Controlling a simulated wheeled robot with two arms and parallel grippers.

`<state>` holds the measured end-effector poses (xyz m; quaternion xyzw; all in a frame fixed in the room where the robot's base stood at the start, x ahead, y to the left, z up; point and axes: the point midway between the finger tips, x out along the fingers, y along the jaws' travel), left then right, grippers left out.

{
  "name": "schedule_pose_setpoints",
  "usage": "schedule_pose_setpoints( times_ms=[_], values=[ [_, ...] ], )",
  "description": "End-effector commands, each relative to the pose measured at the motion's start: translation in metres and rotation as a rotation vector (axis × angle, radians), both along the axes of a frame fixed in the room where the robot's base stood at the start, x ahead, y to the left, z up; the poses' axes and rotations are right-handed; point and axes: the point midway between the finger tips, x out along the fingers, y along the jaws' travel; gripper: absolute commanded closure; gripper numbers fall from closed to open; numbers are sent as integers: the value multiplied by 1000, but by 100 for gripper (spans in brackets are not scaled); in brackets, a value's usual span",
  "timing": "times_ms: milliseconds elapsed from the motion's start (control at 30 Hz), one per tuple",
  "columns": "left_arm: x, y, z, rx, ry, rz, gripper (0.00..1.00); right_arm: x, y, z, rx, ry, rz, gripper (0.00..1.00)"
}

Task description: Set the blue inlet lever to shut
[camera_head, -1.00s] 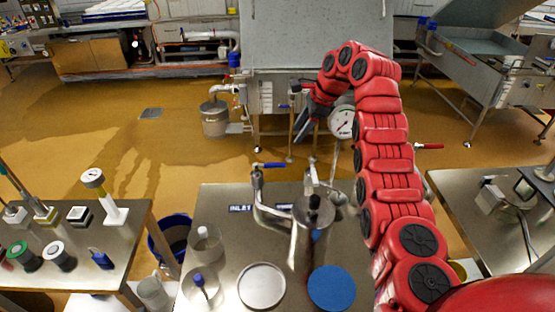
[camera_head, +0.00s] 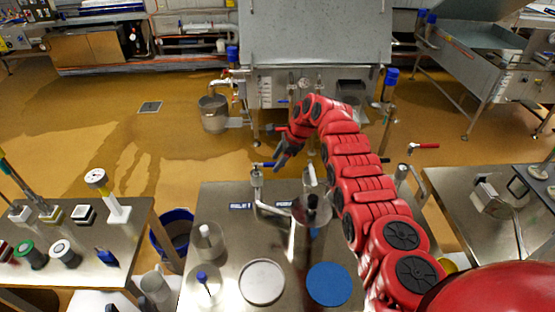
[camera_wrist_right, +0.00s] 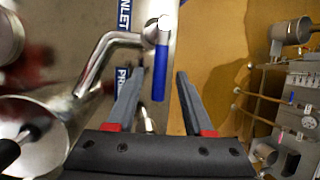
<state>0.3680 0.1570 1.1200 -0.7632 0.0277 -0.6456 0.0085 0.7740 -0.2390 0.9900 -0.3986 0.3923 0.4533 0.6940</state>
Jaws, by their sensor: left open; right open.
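The blue inlet lever (camera_wrist_right: 160,68) shows in the right wrist view, on a bent steel pipe beside the "INLET" label (camera_wrist_right: 124,14). Its bar extends from the pipe's round fitting toward my gripper. My right gripper (camera_wrist_right: 159,78) is open and empty, with one finger on each side of the bar in this view; I cannot tell how far apart in depth they are. In the head view the lever (camera_head: 265,164) points right from its valve (camera_head: 257,177). My right gripper (camera_head: 277,162) is close by its end there. My left gripper is not in view.
The steel vessel (camera_head: 313,212) stands on the steel table (camera_head: 232,226), with a white disc (camera_head: 262,283) and a blue disc (camera_head: 330,284) in front. A second label (camera_wrist_right: 122,78) lies below the inlet label. A blue bucket (camera_head: 176,233) stands left of the table.

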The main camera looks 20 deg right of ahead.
Motion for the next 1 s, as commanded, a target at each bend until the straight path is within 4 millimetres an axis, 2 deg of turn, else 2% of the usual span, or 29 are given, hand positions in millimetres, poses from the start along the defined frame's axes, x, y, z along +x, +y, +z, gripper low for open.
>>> schedule_pose_setpoints(
  times_ms=[200, 500, 1000],
  values=[
    [0, 0, 0, 0, 0, 0, 50, 0, 0, 0, 0, 1, 0, 48],
    [0, 0, 0, 0, 0, 0, 50, 0, 0, -1, 0, 2, 1, 100],
    [0, 0, 0, 0, 0, 0, 50, -1, 0, -1, 1, 3, 0, 100]
  ],
)
